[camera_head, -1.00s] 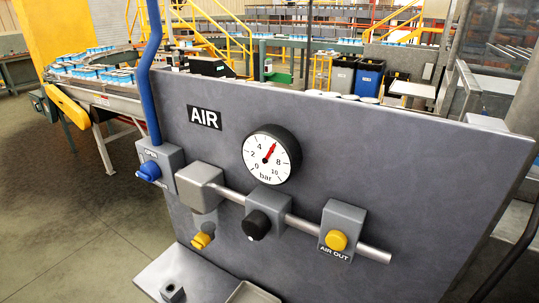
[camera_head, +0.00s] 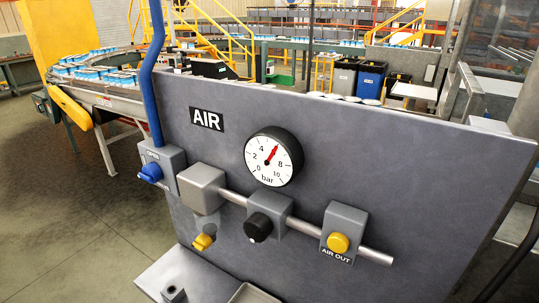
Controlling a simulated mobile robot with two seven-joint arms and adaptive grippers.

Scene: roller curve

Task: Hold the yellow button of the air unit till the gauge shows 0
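The air unit is a grey upright panel (camera_head: 420,180) with an AIR label (camera_head: 207,118). Its round white gauge (camera_head: 273,157) has a red needle pointing up and right, between 4 and 8, at about 6 bar. The round yellow button (camera_head: 338,243) sits on a grey box marked AIR OUT at the right end of the pipe. Nothing touches the button. Neither of my grippers shows in the head view.
A blue knob (camera_head: 151,172) is at the left below a blue pipe (camera_head: 152,80). A black knob (camera_head: 258,227) and a small yellow valve (camera_head: 204,241) are on the panel. A conveyor with blue-topped items (camera_head: 105,75) runs behind. The panel front is clear.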

